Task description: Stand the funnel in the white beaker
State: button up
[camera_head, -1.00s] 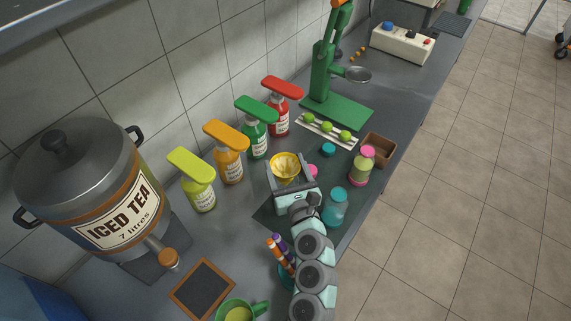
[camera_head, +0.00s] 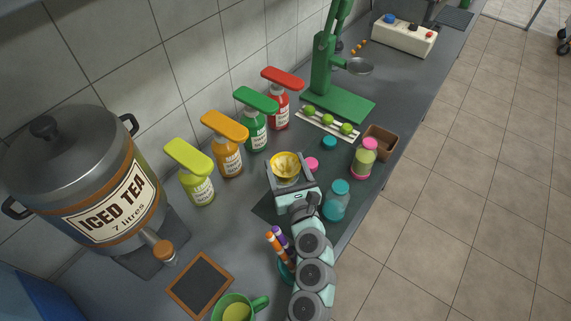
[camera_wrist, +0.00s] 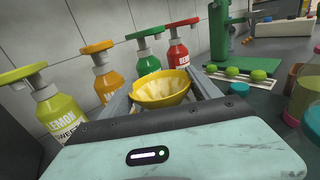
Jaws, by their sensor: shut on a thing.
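The yellow funnel (camera_head: 285,163) sits between the two fingers of my gripper (camera_head: 287,173), which is shut on it. In the wrist view the funnel (camera_wrist: 161,88) shows its wide yellow rim upward and a pale, ridged inside, with the gripper's fingers (camera_wrist: 162,95) on both sides. Its spout is hidden behind the rim and the gripper body. I do not see a white beaker in either view; the space under the funnel is hidden, so I cannot tell what is below it.
Lime, orange, green and red pump bottles (camera_head: 228,150) stand along the wall. A teal jar (camera_head: 337,200), a pink-capped jar (camera_head: 365,158) and a brown box (camera_head: 381,141) stand to the right. A pen cup (camera_head: 285,262) and green mug (camera_head: 238,307) are near my arm.

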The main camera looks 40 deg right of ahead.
jog(key=o, duration=1.6)
jog(key=shift+c, duration=0.2)
jog(key=shift+o, duration=0.3)
jog(key=shift+f, duration=0.1)
jog(key=shift+r, duration=0.2)
notch_tip(320, 180, up, 7)
jog(key=p, duration=0.6)
jog(key=shift+f, duration=0.15)
jog(key=shift+s, duration=0.15)
